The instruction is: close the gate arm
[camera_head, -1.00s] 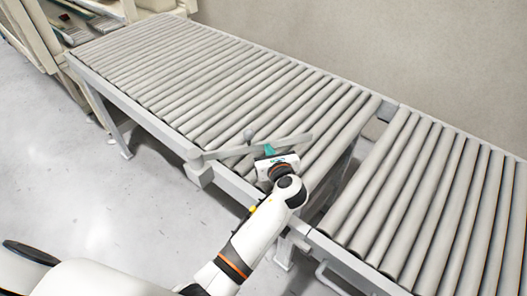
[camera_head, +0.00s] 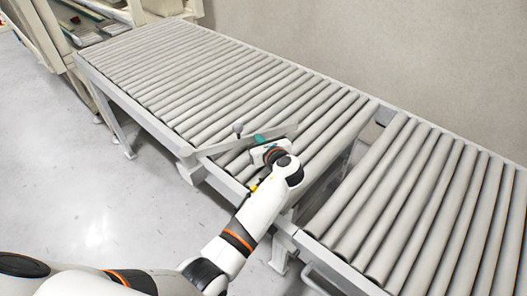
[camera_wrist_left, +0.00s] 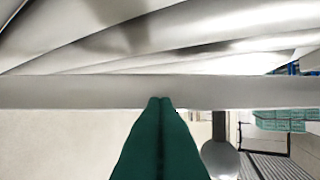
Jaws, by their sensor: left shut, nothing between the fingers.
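The gate arm (camera_head: 213,149) is a flat grey bar. It is joined to a bracket on the near side rail of the roller conveyor and slants over the rollers. A round grey knob (camera_head: 238,128) stands by the bar; a rounded grey knob also shows at the lower right in the left wrist view (camera_wrist_left: 220,158). My left gripper (camera_head: 260,138) is at the bar's far half, its green fingers shut and empty. In the left wrist view, the fingertips (camera_wrist_left: 160,99) overlap the bar (camera_wrist_left: 60,92); contact cannot be told. My right gripper is out of view.
The roller conveyor (camera_head: 82,66) runs from upper left to the middle, with bare rollers. A second roller section (camera_head: 440,190) lies to the right, past a narrow gap. A wall stands behind. Shelving (camera_head: 40,30) is at the upper left. Open floor (camera_head: 60,150) is at the left.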

